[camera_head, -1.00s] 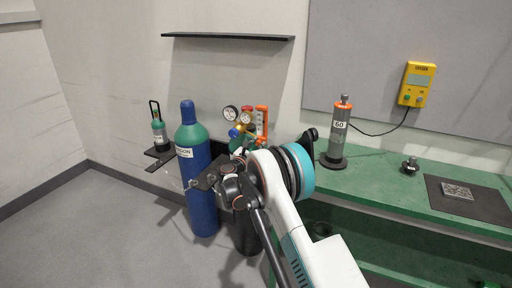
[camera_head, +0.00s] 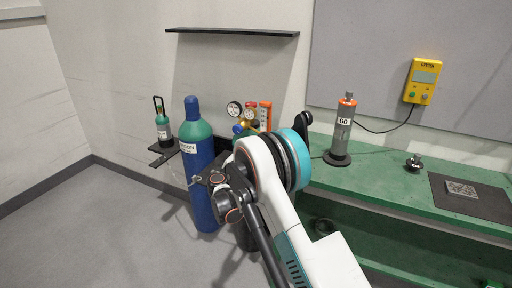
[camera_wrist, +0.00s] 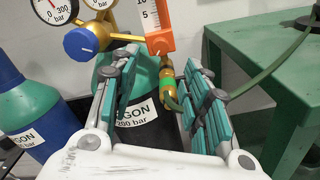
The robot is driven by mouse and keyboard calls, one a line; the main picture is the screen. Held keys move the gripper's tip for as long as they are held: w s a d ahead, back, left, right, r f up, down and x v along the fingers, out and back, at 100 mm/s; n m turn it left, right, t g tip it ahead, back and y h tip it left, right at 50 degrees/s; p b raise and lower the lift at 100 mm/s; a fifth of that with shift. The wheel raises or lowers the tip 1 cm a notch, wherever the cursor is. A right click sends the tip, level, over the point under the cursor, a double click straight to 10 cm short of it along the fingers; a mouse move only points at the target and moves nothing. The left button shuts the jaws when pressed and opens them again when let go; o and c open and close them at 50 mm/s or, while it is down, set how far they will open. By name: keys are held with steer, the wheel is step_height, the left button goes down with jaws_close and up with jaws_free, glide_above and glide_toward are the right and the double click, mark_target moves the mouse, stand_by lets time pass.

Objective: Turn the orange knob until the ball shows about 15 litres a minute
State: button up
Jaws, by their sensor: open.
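The flowmeter is an orange upright body with a printed scale; its lower end shows in the wrist view (camera_wrist: 160,38), with the marks 10 and 5. It also shows in the head view (camera_head: 265,114), small, its lower part behind my arm. I cannot make out the ball, nor clearly tell the orange knob from the orange body. My gripper (camera_wrist: 160,64) is open and empty, its two fingers apart on either side below the flowmeter's lower end. A brass and green fitting (camera_wrist: 168,84) shows between the fingers.
A blue knob (camera_wrist: 81,42) on the brass regulator is close to the left finger. A green-shouldered argon cylinder (camera_wrist: 140,132) stands below. A blue cylinder (camera_head: 197,178) stands to the left. A green hose (camera_wrist: 270,68) runs right, near the green bench (camera_head: 400,190).

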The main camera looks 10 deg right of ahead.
steer(key=v, duration=0.3)
steer(key=shift+s, duration=0.15)
steer(key=shift+a, duration=0.1)
steer(key=w+d+n, duration=0.1)
steer(key=w+d, duration=0.1)
steer(key=w, duration=0.1)
steer(key=w+d+n, duration=0.2)
steer(key=w, duration=0.1)
steer(key=w+d+n, duration=0.1)
steer(key=w+d, duration=0.2)
steer(key=shift+w+n, duration=0.1)
steer(key=shift+n, duration=0.2)
steer(key=shift+w+d+b, duration=0.3)
steer(key=shift+w+b, duration=0.05)
steer(key=shift+w, duration=0.15)
jaws_close()
